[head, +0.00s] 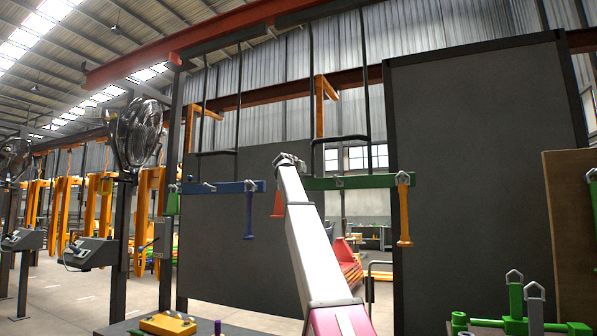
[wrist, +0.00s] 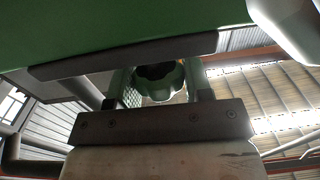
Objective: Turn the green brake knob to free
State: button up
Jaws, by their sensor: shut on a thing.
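The green brake knob (wrist: 161,82) shows in the wrist view as a lobed, pale green knob with a dark middle. It sits between the two fingers of my gripper (wrist: 158,90), which is shut on it. A green beam surface (wrist: 110,25) fills the top of that view, close above the fingers. In the head view my gripper (head: 290,162) is at the left end of the hanging green beam (head: 350,182). The knob is hidden there behind my gripper and arm. The knob's setting cannot be read.
A blue beam (head: 225,187) with a blue hanging piece (head: 249,212) hangs left of my arm. A yellow-orange piece (head: 404,212) hangs from the green beam's right end. Dark panels (head: 485,180) stand behind. A green fixture (head: 515,320) is at lower right.

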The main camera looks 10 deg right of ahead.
jog(key=shift+m+g+h, duration=1.5)
jog(key=shift+g+h, duration=0.1)
jog(key=shift+h, duration=0.1)
jog(key=o, duration=0.9)
jog(key=shift+s+a, duration=0.1)
jog(key=v, duration=1)
jog(key=shift+a, duration=0.3)
jog(key=shift+s, duration=0.1)
